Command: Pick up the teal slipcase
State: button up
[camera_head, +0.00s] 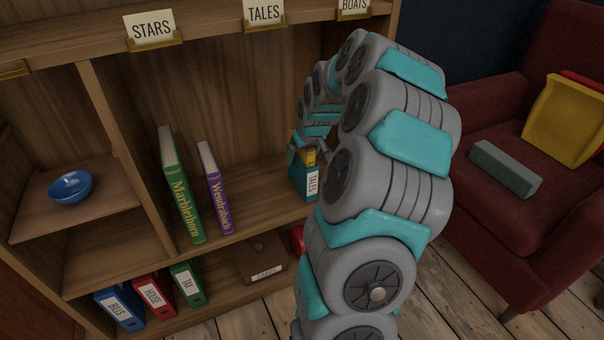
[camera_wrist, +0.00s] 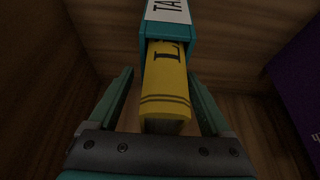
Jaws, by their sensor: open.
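The teal slipcase (camera_head: 304,178) stands on the middle shelf at the right end, with a white label reading TALES and a yellow book (camera_head: 310,157) in it. In the wrist view the slipcase (camera_wrist: 167,32) is at the top centre, and the yellow book (camera_wrist: 165,85) sticks out of its open side towards me. My gripper (camera_wrist: 163,95) is open, one finger on each side of the protruding yellow book, with gaps to both. The fingertips are short of the slipcase or near its edge. In the head view my arm hides part of the gripper (camera_head: 315,146).
A green Marblethorn book (camera_head: 181,190) and a purple Wendrabach book (camera_head: 215,190) stand left on the same shelf. Below are several binders (camera_head: 154,297) and a brown CARDS box (camera_head: 262,262). A blue bowl (camera_head: 70,187) sits left. A red armchair (camera_head: 540,230) stands right.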

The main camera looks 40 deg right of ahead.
jog(key=shift+c, duration=0.4)
jog(key=shift+f, duration=0.1)
grip_shut()
dwell(0.3)
